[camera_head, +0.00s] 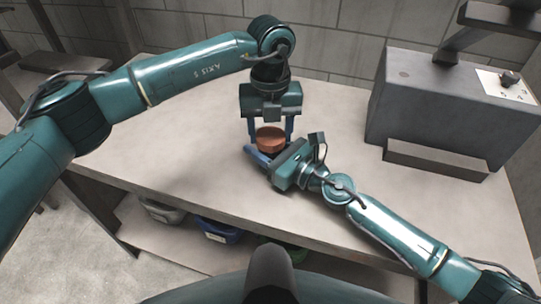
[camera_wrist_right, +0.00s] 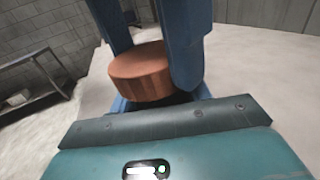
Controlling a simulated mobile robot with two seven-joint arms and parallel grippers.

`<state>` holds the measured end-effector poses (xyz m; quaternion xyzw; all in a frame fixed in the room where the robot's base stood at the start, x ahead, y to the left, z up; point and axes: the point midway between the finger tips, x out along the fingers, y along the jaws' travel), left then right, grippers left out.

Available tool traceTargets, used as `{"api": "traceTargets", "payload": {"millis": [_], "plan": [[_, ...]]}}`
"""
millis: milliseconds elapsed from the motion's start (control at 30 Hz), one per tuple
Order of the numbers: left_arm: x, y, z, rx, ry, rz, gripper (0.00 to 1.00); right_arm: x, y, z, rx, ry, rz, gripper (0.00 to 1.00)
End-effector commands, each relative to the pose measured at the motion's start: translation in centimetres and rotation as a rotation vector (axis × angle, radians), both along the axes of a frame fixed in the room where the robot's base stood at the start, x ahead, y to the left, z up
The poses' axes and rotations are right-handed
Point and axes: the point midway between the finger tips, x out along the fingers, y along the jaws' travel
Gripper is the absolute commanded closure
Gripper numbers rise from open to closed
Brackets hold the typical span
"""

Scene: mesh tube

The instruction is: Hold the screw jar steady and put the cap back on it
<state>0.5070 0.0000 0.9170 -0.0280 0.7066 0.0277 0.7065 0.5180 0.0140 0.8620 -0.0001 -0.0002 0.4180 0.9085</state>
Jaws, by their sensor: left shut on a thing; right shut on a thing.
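The reddish-brown cap (camera_head: 270,134) is round with a ribbed rim. It sits between the blue fingers of my left gripper (camera_head: 269,128), which points straight down and is shut on it. The cap also shows in the right wrist view (camera_wrist_right: 140,72). The screw jar is mostly hidden under the cap; a dark part of it (camera_wrist_right: 168,101) shows just below. My right gripper (camera_head: 262,156) reaches in low from the right and is shut on the jar. The cap looks level and directly over the jar; I cannot tell whether the threads meet.
A grey box-shaped machine (camera_head: 450,108) stands on the right of the table (camera_head: 180,135). Bins, including a blue one (camera_head: 218,231), sit on the shelf below. The table left of the jar is clear. A block wall (camera_head: 340,40) is behind.

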Motion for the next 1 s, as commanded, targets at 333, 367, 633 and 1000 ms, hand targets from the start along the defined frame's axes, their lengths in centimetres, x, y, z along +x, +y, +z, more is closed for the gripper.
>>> {"api": "traceTargets", "payload": {"millis": [333,367,633,1000], "plan": [[0.03,0.06,-0.01,0.001,0.000,-0.256,0.72,0.04,-0.06,-0.05,-0.001,0.001,-0.002,1.00],[0.02,0.06,-0.02,0.001,0.000,-0.270,0.72,0.04,-0.06,-0.05,-0.001,0.001,-0.002,1.00],[0.01,0.07,-0.02,0.002,0.001,-0.283,0.72,0.04,-0.07,-0.05,0.000,0.001,-0.002,1.00],[0.02,0.04,-0.02,0.001,0.000,-0.281,0.23,0.03,-0.07,-0.05,-0.001,0.001,-0.001,1.00]]}}
